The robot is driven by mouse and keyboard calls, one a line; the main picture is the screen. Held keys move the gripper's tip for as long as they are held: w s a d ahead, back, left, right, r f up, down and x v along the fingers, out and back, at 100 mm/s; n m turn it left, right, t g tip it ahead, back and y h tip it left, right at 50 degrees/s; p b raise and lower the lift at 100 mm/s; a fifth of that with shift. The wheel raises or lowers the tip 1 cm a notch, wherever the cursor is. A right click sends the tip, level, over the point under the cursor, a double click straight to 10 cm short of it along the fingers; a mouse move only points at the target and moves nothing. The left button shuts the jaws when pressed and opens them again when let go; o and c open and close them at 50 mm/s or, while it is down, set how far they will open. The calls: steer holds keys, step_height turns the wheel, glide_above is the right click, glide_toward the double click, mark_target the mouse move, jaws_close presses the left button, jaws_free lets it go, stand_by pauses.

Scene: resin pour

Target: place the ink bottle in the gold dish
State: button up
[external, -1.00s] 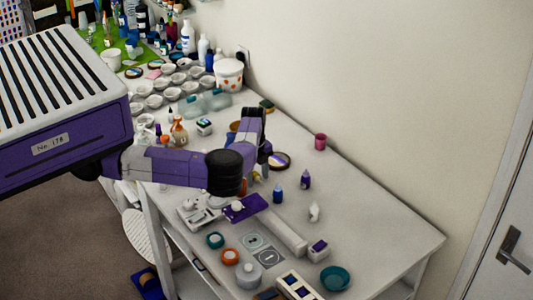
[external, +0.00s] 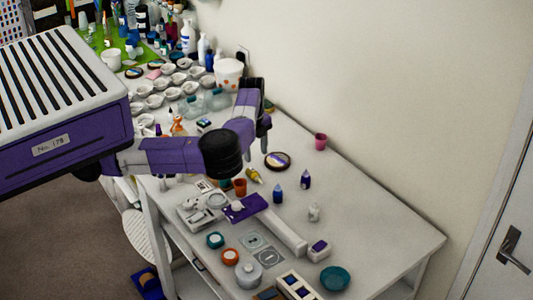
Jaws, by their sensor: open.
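Several small dropper-type bottles stand on the white table: a blue one (external: 278,194), a purple one (external: 305,180) and a white one (external: 314,213). A small yellow bottle (external: 254,175) looks tilted or lying down. I cannot tell which is the ink bottle. A round, shallow dish (external: 278,162) with a dark, brownish-gold rim and purple and pale contents lies behind them; I cannot be sure it is the gold dish. My gripper (external: 265,149) is open, pointing down above the table, just left of this dish and above the yellow bottle. Nothing shows between its fingers.
An orange cup (external: 240,187) stands beside the yellow bottle. A pink cup (external: 320,141) is near the wall, and a teal bowl (external: 335,278) at the front. A white device with a long bar (external: 285,232) fills the middle front. The table's right side is mostly clear.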

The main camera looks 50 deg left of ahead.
steer(key=shift+o, duration=0.5)
steer(key=shift+r, duration=0.6)
steer(key=shift+r, duration=0.1)
steer(key=p, duration=0.8)
glide_above(257, 176)
steer(key=a, duration=0.1)
steer(key=f, duration=0.4)
steer(key=s+f, duration=0.1)
steer(key=f, duration=0.1)
steer(key=shift+f, duration=0.35)
steer(key=shift+w+d+f+p, duration=0.15)
steer(key=shift+f+p, duration=0.05)
steer(key=shift+f, duration=0.75)
steer(key=shift+w+d+f+p, duration=0.2)
steer(key=shift+f+p, duration=0.05)
steer(key=shift+f, duration=0.75)
steer(key=shift+w+d+f+p, duration=0.15)
steer(key=shift+f+p, duration=0.05)
steer(key=shift+f, duration=0.75)
jaws_close()
